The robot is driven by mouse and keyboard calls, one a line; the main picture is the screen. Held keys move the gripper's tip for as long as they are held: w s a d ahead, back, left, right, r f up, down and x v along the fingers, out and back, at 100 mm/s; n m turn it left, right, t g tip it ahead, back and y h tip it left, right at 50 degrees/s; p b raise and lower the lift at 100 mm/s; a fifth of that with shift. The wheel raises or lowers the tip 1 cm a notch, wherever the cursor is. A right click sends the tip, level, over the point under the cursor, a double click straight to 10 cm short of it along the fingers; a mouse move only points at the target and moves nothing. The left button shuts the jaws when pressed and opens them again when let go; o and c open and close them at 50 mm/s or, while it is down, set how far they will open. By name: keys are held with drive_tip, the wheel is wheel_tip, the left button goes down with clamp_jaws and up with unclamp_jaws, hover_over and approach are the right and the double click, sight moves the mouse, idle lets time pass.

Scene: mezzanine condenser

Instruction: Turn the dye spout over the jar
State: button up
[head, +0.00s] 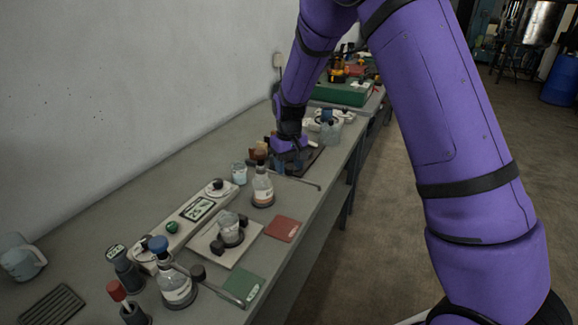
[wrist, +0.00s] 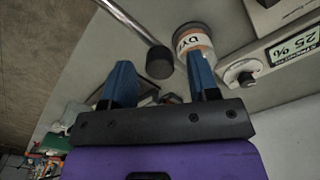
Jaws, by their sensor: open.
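I cannot tell if this rod is the spout. A glass jar (head: 231,231) sits on the pale plate left of and nearer than the dye bottle. My gripper (wrist: 158,62) is open, just beyond the dye bottle in the head view, its blue fingertips either side of the knob in the picture. Contact is unclear.
A blue-capped bottle (head: 177,287) with another knobbed rod stands near left. A pale device (head: 188,222) with a display is behind the jar. Red (head: 283,229) and green (head: 243,287) pads lie by the front edge. A small cup (head: 239,173) stands left of the dye bottle.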

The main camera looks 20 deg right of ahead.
drive_tip(key=shift+f, duration=0.3)
clamp_jaws()
